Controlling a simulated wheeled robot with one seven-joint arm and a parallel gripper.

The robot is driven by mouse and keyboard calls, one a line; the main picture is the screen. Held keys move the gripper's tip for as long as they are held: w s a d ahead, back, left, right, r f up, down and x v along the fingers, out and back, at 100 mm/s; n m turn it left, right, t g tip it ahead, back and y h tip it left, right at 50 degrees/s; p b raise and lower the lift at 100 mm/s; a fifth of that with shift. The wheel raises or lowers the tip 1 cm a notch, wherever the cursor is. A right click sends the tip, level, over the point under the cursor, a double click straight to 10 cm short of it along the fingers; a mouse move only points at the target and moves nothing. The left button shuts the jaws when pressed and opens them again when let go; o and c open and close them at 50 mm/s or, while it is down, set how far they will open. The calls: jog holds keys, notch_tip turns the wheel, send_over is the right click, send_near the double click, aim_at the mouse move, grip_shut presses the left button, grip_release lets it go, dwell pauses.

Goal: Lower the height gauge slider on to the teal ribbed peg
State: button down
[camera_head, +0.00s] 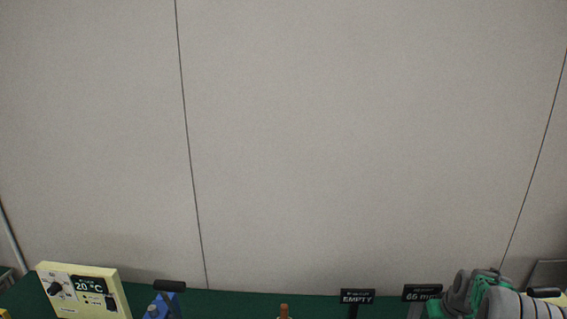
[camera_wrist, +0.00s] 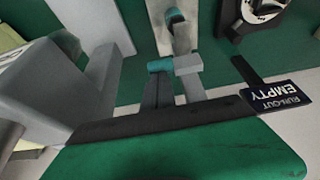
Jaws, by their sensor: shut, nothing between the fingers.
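My gripper (camera_wrist: 174,68) shows in the wrist view. Its two grey fingers are close together, shut and empty, reaching up from its dark and green body. A short teal piece (camera_wrist: 159,65) shows at the left fingertip; it looks like the teal peg, but I cannot make out ribs or whether the finger touches it. Large grey blocks and a bar at the left of the wrist view look like the height gauge (camera_wrist: 98,60), with a dark knob (camera_wrist: 67,44) beside it. I cannot tell the slider apart. The head view shows neither peg nor fingertips.
The "RUN-OUT EMPTY" sign (camera_wrist: 277,96) is right of my fingers; it also shows in the head view (camera_head: 357,296). A height sign (camera_head: 422,292) reads 66 mm. A cream 20 °C box (camera_head: 84,291) stands at left. A dark round fixture (camera_wrist: 258,12) lies beyond.

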aim_at(422, 293)
jog(key=shift+r+p, duration=1.3)
jog(key=shift+r, duration=1.75)
